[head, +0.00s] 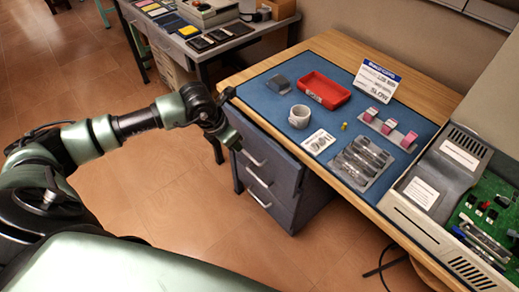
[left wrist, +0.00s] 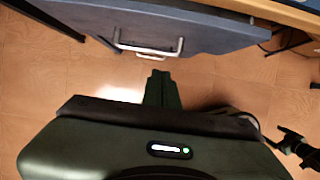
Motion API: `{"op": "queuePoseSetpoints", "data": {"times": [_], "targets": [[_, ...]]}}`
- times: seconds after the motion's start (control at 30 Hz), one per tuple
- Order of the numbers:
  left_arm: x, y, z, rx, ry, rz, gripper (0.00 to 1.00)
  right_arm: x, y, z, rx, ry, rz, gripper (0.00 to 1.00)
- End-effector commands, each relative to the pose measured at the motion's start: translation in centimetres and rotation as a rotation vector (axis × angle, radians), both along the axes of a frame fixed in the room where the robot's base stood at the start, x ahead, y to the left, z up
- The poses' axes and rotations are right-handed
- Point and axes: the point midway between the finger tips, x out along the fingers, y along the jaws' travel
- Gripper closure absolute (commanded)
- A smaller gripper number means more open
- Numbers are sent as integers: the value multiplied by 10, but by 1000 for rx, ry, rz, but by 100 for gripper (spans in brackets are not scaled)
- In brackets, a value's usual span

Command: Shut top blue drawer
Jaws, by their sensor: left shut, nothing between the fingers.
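The blue-grey drawer unit (head: 290,205) stands under the left end of the table, with several drawers stacked. The top blue drawer (head: 262,143) is the uppermost front, with a silver bar handle (head: 253,158). My forearm and hand partly cover its left side. How far it stands out is hard to tell. In the left wrist view a blue drawer front (left wrist: 205,32) with its silver handle (left wrist: 150,50) crosses the top. My left gripper (left wrist: 160,77) is shut and empty, just below that handle in the picture; contact cannot be seen. My right gripper is not in view.
An open electronics case (head: 440,165) stands at the right. Another table with devices is behind. The tiled floor (head: 170,210) before the drawers is clear.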

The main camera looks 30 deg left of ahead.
Motion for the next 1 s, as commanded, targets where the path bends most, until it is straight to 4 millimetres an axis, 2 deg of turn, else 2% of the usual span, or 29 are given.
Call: {"op": "queuePoseSetpoints", "data": {"times": [0.43,0.53,0.7,1.0], "targets": [[31,-15,-84,-6,2,3,100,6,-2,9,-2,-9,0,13],[48,-22,-80,-7,-3,2,100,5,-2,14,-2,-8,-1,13],[63,-28,-82,-6,0,1,100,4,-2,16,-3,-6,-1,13],[68,-29,-82,-5,0,1,100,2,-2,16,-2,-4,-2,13]]}}
